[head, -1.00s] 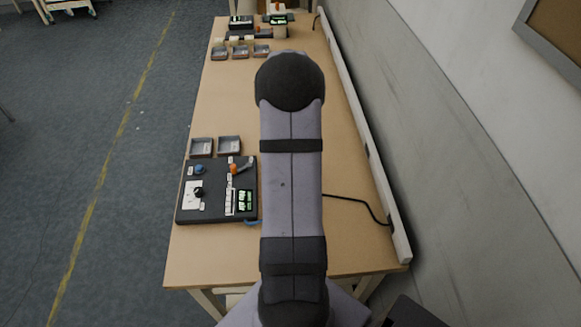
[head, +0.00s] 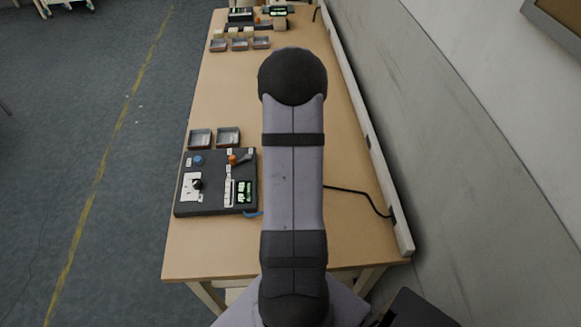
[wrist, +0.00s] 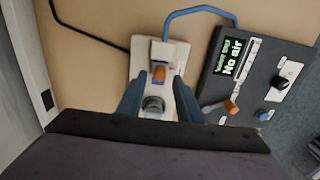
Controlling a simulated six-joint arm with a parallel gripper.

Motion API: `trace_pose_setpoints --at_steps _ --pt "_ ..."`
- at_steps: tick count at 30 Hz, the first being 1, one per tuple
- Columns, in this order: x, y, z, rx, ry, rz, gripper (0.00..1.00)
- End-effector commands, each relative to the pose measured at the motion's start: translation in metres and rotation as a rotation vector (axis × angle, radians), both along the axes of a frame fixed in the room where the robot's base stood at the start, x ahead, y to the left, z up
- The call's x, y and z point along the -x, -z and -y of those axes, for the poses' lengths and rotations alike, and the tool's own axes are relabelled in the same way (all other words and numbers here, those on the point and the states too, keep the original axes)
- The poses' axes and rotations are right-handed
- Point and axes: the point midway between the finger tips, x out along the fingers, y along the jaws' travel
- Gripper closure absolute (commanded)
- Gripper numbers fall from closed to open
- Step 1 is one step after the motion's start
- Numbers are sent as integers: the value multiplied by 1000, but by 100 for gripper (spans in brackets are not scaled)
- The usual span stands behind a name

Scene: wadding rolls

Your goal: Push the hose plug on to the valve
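In the wrist view my gripper (wrist: 158,82) is open, its two blue-grey fingers apart over a pale plate (wrist: 141,60). Between the fingertips is a small orange part (wrist: 159,74), with clear room on both sides. Below it in the picture, between the fingers, is a grey round fitting (wrist: 153,104). A blue hose (wrist: 198,10) runs from the control panel (wrist: 209,80) to a pale block (wrist: 158,53) beside the orange part. I cannot tell for certain which part is the plug and which is the valve. In the head view my arm hides the plate and my gripper.
The panel's display (wrist: 231,57) reads "No air"; the panel also has an orange-ended lever (wrist: 231,107) and knobs. Two empty grey trays (head: 200,138) stand behind it in the head view. A black cable (head: 357,193) crosses the bench. Mid-bench (head: 225,90) is clear.

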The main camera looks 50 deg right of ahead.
Motion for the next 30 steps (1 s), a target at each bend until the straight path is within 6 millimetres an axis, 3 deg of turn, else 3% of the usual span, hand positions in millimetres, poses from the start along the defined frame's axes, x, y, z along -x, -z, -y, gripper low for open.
trace_pose_setpoints --at_steps 13,30 --pt "0 3 0 0 0 0 67" --pt "0 33 0 -1 0 -1 67"
